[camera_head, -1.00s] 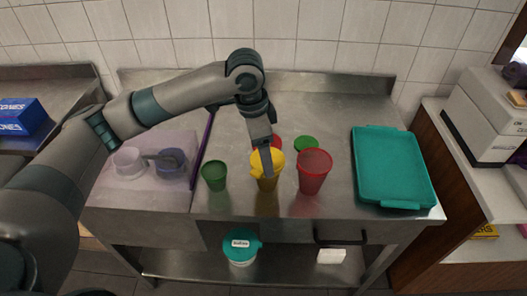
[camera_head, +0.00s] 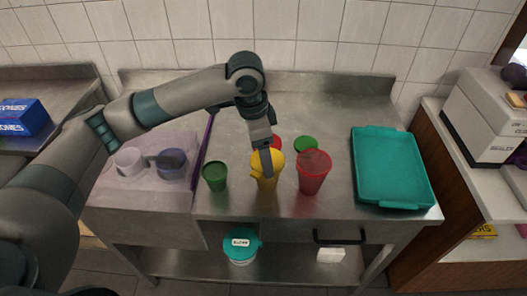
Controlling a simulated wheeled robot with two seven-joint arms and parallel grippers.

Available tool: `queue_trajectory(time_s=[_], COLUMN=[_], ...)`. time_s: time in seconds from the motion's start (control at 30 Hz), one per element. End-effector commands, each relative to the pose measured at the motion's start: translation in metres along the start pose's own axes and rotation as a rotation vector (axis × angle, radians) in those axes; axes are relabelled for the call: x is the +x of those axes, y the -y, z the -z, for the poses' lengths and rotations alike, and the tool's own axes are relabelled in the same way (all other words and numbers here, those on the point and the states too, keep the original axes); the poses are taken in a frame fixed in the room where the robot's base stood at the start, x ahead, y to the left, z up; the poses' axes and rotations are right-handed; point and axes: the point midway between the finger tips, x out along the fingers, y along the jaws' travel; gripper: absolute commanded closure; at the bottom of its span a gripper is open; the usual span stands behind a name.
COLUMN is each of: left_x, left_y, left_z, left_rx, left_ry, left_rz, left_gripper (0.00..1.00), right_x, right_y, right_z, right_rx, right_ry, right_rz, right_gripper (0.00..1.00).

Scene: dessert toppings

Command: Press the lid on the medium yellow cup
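The medium yellow cup (camera_head: 267,184) stands upright on the steel counter between a green cup (camera_head: 215,176) and a taller red cup (camera_head: 313,173). A yellow lid (camera_head: 257,163) shows at the cup's mouth, partly hidden by my gripper. I cannot tell whether it sits flush on the rim. My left gripper (camera_head: 267,167) reaches down from above, with its fingertips at the lid. The fingers overlap in this view, so their opening does not show. My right gripper is not in view.
A red lid (camera_head: 277,142) and a green lid (camera_head: 306,144) lie behind the cups. A teal tray (camera_head: 421,192) is at the right. A pale tray (camera_head: 143,196) at the left holds cups or scoops. The back middle counter is clear.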

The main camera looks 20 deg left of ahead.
Motion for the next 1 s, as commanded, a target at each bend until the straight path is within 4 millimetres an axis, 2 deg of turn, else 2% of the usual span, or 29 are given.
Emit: queue_trajectory(time_s=[1.0], left_x=[-0.0004], left_y=[-0.0001], left_z=[0.0], left_rx=[0.0], left_ry=[0.0], left_rz=[-0.001], left_gripper=[0.51], right_x=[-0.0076], right_y=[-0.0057], right_z=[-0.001], right_rx=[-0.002], right_ry=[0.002], right_rz=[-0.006], right_gripper=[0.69])
